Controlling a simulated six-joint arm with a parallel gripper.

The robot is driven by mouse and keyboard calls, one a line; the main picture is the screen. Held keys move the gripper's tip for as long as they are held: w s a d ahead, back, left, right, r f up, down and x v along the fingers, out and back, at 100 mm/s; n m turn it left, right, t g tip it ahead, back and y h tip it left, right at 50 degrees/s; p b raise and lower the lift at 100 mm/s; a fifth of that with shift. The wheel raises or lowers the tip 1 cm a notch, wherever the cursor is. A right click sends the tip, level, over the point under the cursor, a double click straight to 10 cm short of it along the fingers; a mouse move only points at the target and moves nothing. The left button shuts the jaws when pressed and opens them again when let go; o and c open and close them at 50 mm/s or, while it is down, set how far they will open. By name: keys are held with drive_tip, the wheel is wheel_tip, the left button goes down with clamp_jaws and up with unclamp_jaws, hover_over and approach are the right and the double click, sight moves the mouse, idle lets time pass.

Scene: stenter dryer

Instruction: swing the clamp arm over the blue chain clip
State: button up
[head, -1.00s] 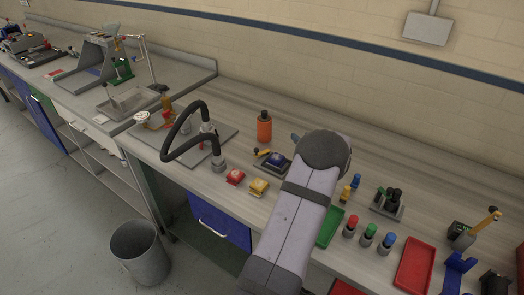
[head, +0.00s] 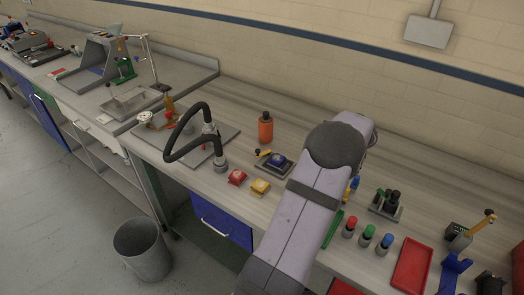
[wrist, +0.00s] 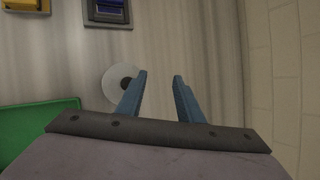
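The blue chain clip (head: 277,160) sits on a dark grey plate (head: 281,171) on the bench. The clamp arm with a yellow end (head: 263,153) lies at the plate's left rear corner, pointing away from the clip. In the wrist view, the blue clip (wrist: 108,10) shows at the top edge, partly cut off; the clamp arm is out of that view. My gripper (wrist: 162,75) is open, its two bluish fingers apart with nothing between them. It is clear of the clip, on the side towards the wall.
A black hose (head: 172,145) arches at left. A green tray (wrist: 40,130) and a pale disc (wrist: 120,86) lie near my gripper.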

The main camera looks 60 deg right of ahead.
drive_tip(key=w+a+r+m+t, duration=0.1)
drive_tip(key=w+r+m+t, duration=0.1)
drive_tip(key=w+r+t, duration=0.3)
drive_tip(key=t+y+b, duration=0.2)
drive_tip(key=t+b, duration=0.1)
drive_tip(key=b, duration=0.5)
approach(259, 150)
drive_tip(key=shift+s+d+n, duration=0.15)
drive_tip(key=shift+d+n, duration=0.15)
drive_tip(key=shift+w+a+f, duration=0.2)
drive_tip(key=shift+w+a, duration=0.1)
drive_tip(key=shift+w, duration=0.05)
drive_tip(key=shift+w+d+f, duration=0.15)
drive_tip(key=shift+w+f, duration=0.05)
drive_tip(key=shift+w, duration=0.5)
drive_tip(key=shift+p+x, duration=0.9)
drive_tip(key=shift+x, duration=2)
clamp_jaws()
